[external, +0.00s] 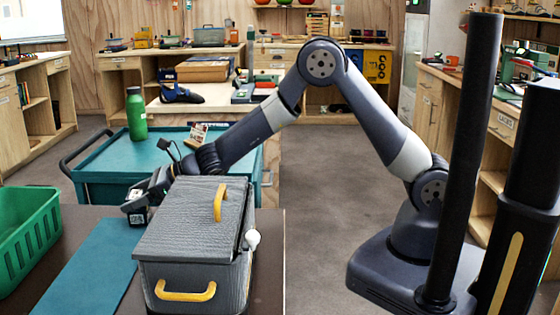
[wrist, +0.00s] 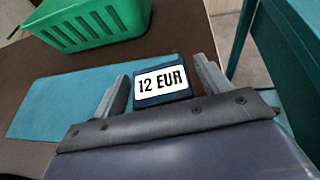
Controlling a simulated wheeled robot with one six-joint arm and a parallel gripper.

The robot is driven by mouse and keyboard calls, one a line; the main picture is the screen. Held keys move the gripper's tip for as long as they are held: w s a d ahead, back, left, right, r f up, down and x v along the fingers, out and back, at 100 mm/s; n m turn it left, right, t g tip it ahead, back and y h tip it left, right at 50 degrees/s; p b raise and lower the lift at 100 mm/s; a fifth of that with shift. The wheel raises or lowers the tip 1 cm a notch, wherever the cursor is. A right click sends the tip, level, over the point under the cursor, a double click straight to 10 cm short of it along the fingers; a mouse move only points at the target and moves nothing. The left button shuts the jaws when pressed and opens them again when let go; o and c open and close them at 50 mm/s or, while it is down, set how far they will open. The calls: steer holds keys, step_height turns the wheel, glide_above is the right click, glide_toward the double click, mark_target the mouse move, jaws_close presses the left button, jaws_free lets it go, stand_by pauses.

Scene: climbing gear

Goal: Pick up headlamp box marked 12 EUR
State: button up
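The headlamp box (wrist: 162,82) is dark blue with a white label reading "12 EUR" in the wrist view. My gripper (wrist: 161,70) is open, with one grey finger on each side of the box. A narrow gap shows at the left finger; the right finger is very close to the box, and I cannot tell if it touches. In the external view my gripper (external: 148,192) is low over the table, behind the grey ribbed case. A small dark box with a pale label (external: 137,216) shows at its fingers. The case hides part of the gripper.
A grey ribbed case with yellow handles (external: 195,225) stands close in front of my gripper. A teal mat (external: 85,265) lies on the brown table, with a green basket (external: 28,235) at left. A teal cart (external: 100,165) with a green bottle (external: 136,115) stands behind.

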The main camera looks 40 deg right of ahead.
steer(key=c, duration=0.9)
steer(key=shift+r, duration=0.1)
steer(key=shift+c, duration=0.2)
